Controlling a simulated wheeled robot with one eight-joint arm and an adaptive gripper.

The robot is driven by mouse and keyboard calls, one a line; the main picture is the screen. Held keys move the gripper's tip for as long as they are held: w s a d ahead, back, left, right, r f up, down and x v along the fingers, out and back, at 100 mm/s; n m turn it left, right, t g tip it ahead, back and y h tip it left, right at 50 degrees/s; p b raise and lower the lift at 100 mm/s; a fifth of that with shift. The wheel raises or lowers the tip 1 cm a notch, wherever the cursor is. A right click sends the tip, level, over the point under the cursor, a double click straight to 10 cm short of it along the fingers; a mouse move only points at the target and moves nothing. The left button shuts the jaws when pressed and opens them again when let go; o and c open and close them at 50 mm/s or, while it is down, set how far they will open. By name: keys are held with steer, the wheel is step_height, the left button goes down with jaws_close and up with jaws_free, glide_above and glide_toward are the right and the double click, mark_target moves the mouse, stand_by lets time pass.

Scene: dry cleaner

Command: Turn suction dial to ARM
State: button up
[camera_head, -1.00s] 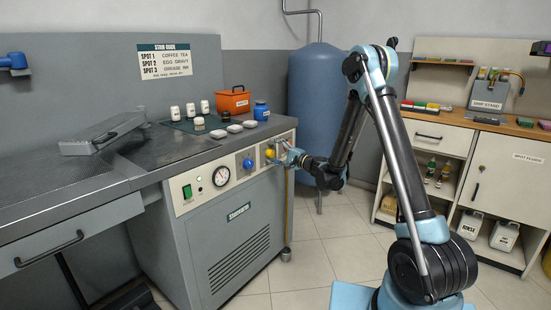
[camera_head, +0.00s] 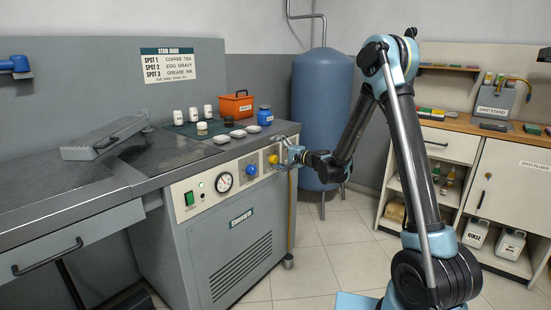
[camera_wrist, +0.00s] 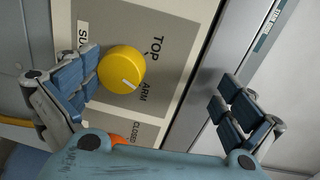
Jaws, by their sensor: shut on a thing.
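The suction dial is a round yellow knob (camera_wrist: 121,68) on the cabinet's front panel. It also shows in the head view (camera_head: 272,159), right of a blue knob. In the wrist view its white mark is at the lower right, on the side of the ARM label (camera_wrist: 146,92). TOP and CLOSED labels lie on either side of ARM. My gripper (camera_wrist: 160,92) is at the panel and shut on the dial. One finger lies against the dial's left side. The other finger shows well to the right, with a gap. The label left of the dial is partly hidden.
The panel also carries a pressure gauge (camera_head: 223,180), a blue knob (camera_head: 251,170) and a green switch (camera_head: 189,197). A blue tank (camera_head: 322,105) stands behind my arm. The floor in front is clear.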

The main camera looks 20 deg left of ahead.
steer(key=shift+s+d+r, duration=0.4)
steer(key=shift+d+r, duration=0.05)
steer(key=shift+r, duration=0.25)
steer(key=shift+y, duration=0.3)
steer(key=s+d+r, duration=0.2)
steer(key=s+r, duration=0.1)
steer(key=shift+s+d+r, duration=0.1)
steer(key=shift+s+d, duration=0.05)
steer(key=shift+d, duration=0.1)
steer(key=c, duration=0.6)
step_height(320, 180, down, 3)
steer(key=w, duration=0.2)
steer(key=shift+s+f+v, duration=0.15)
steer(key=shift+v, duration=4.25)
steer(key=shift+s+f+v, duration=0.15)
steer(key=shift+v, duration=4.25)
steer(key=shift+a+f, duration=0.1)
